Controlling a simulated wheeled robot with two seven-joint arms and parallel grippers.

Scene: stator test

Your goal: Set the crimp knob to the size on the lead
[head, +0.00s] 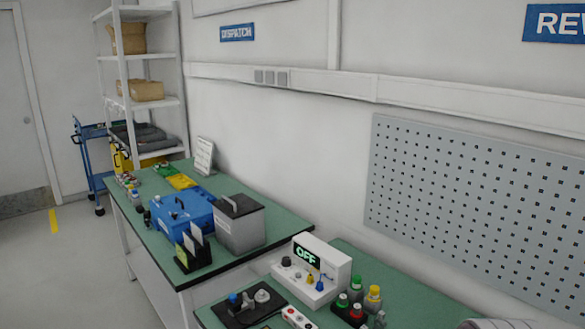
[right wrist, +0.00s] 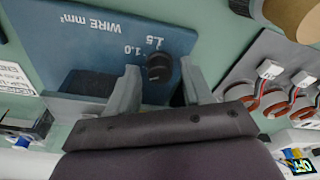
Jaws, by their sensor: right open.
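In the right wrist view a dark ribbed crimp knob (right wrist: 158,70) sits on a blue panel (right wrist: 85,45). The panel's white print appears upside down and reads WIRE mm², 1.0 and 1.5; other marks are hidden or out of frame. My right gripper (right wrist: 160,82) is open, with one finger on each side of the knob; I cannot tell whether either finger touches it. White tags (right wrist: 270,70) stand by copper-coloured rings on a grey tray at the right; any print on them is too small to read. My left gripper is in neither view.
A blue toolbox (head: 182,214) and grey box (head: 240,224) stand on the far bench. A brown round object (right wrist: 290,15) is at the wrist view's upper right.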

